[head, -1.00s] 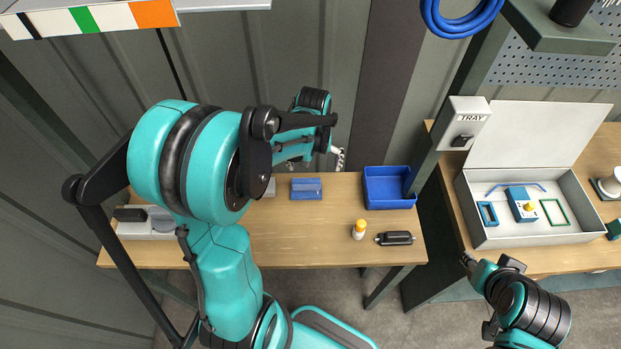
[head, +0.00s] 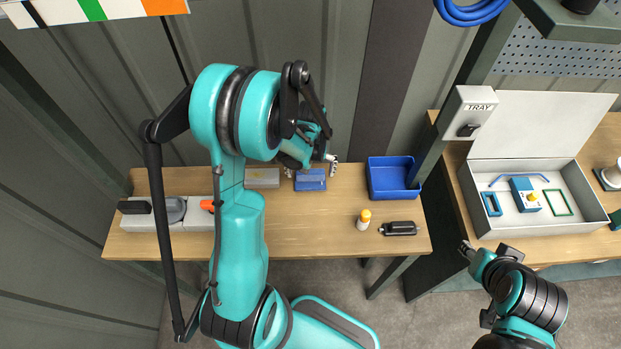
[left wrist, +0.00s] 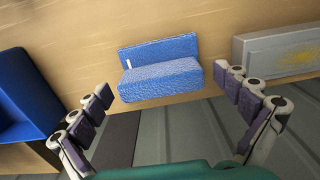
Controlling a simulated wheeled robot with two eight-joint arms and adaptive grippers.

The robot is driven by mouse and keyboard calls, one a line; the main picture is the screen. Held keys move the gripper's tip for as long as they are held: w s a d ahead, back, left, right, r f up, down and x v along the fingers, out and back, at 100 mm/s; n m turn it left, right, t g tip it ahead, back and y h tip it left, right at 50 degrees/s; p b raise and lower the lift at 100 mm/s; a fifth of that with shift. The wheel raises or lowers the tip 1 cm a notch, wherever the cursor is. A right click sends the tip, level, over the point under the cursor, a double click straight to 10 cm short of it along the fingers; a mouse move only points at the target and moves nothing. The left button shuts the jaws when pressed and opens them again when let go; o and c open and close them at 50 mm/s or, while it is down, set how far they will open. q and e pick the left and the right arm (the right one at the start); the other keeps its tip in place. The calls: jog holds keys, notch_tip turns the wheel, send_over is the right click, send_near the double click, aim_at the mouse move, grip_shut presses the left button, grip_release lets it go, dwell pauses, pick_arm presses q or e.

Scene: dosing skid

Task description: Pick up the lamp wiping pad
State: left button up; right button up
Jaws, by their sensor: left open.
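The lamp wiping pad looks to be the blue, textured, step-shaped block (head: 310,183) on the left wooden table. In the left wrist view the blue pad (left wrist: 160,75) lies ahead, between and beyond the fingertips. My left gripper (head: 311,169) is over the pad's far side in the head view, partly hidden by its own arm. In the left wrist view the left gripper (left wrist: 168,100) is open, fingers wide apart and empty. My right gripper (head: 487,254) is low at the front edge of the right table, and its finger opening is unclear.
A grey block with a yellow stain (head: 263,180) lies left of the pad. A blue bin (head: 393,190) stands to the right. A white-and-orange bottle (head: 363,220) and a black cylinder (head: 399,228) are near the front edge. A white open case (head: 545,229) is on the right table.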

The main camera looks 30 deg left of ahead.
pick_arm(q)
jog(key=shift+c, duration=0.3)
jog(key=c, duration=1.2)
jog(key=shift+o, duration=0.2)
jog(key=shift+r, duration=0.2)
jog(key=r, duration=0.2)
jog(key=r+p, duration=0.1)
jog(key=r, duration=0.1)
jog(key=shift+w+d+r, duration=0.15)
jog(key=shift+w+r, duration=0.05)
jog(key=w+d+r, duration=0.6)
jog(key=w, duration=0.3)
jog(key=shift+w+r+p, duration=0.15)
jog(key=shift+w+p, duration=0.1)
jog(key=shift+p, duration=0.15)
